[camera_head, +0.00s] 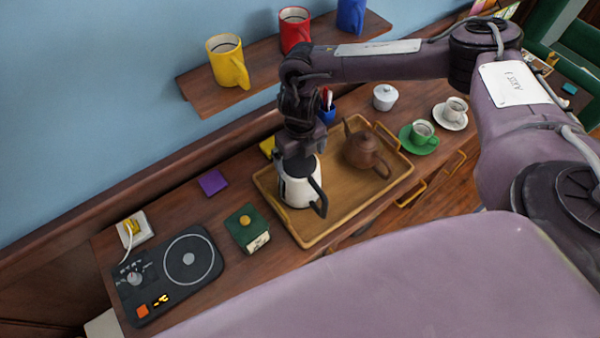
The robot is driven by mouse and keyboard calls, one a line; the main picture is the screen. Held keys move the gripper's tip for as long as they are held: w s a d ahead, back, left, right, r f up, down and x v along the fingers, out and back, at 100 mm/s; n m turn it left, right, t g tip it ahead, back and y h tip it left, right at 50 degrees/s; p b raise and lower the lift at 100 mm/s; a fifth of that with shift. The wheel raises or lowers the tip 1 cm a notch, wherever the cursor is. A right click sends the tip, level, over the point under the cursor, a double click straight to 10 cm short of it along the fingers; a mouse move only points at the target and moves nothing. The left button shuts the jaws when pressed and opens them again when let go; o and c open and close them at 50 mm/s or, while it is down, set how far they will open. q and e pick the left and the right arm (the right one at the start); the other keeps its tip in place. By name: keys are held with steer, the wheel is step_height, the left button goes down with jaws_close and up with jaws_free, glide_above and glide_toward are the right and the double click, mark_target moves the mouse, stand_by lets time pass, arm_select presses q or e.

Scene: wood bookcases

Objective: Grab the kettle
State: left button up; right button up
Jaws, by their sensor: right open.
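A white kettle (298,192) with a black handle (319,199) stands upright on the left part of a wooden tray (308,239). My right gripper (297,167) points down over the kettle's top, and its jaws are open. Its fingertips overlap the kettle's upper part in the picture, so I cannot tell if they touch it. The gripper hides the kettle's lid. A brown teapot (366,150) stands on the same tray to the right. My left gripper is not in view.
A green box (246,232) and a hot plate (168,273) stand left of the tray. A wall shelf (205,99) holds yellow, red and blue mugs.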

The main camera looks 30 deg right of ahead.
steer(key=shift+f, duration=0.7)
steer(key=shift+w, duration=0.1)
steer(key=c, duration=1.6)
